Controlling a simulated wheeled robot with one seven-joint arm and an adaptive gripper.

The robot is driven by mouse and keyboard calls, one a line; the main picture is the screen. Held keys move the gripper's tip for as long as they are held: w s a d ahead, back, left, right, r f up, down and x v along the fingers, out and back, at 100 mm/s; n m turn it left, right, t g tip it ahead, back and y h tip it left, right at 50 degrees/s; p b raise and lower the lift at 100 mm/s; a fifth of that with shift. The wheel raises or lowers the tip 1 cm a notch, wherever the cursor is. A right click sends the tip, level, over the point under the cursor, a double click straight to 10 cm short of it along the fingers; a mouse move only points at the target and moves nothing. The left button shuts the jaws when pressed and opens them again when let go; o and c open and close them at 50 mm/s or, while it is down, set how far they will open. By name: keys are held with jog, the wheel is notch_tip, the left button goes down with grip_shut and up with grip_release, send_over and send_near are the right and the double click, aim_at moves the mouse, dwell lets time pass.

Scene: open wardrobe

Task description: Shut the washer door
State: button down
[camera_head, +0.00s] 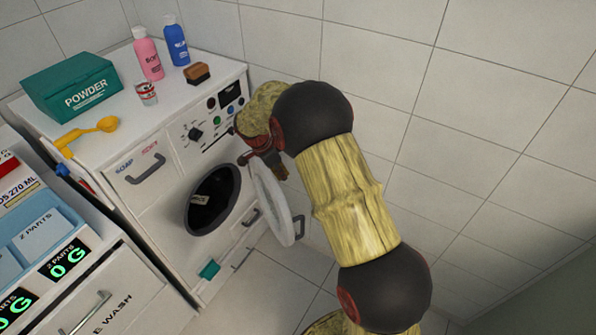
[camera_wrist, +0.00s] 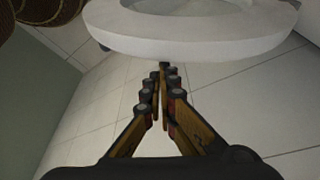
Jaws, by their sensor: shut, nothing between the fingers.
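The white washer (camera_head: 165,150) stands against the tiled wall in the head view, with a dark round drum opening (camera_head: 212,198) in its front. Its round door (camera_head: 272,205), a pale ring with a grey handle, is swung open to the right of the opening. My gripper (camera_head: 283,174) is just above and right of the door's upper edge, in front of the wall. In the wrist view the white door rim (camera_wrist: 190,35) crosses the top, beyond my gripper (camera_wrist: 163,68), whose fingers are closed together and empty. Whether the fingertips touch the door cannot be told.
On the washer top are a green powder box (camera_head: 72,88), pink bottle (camera_head: 147,58), blue bottle (camera_head: 176,42), can (camera_head: 147,93), brush (camera_head: 197,73) and yellow scoop (camera_head: 88,133). A cabinet (camera_head: 110,300) stands at left. The floor (camera_head: 265,285) before the washer is clear.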

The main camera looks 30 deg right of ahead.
jog(key=w+a+m+g+p, duration=0.1)
jog(key=w+a+m+p, duration=0.1)
jog(key=a, duration=1.5)
jog(key=shift+w+a+m+g, duration=0.15)
jog(key=shift+w+m+g, duration=0.25)
jog(key=shift+m, duration=1)
jog(key=shift+w, duration=0.1)
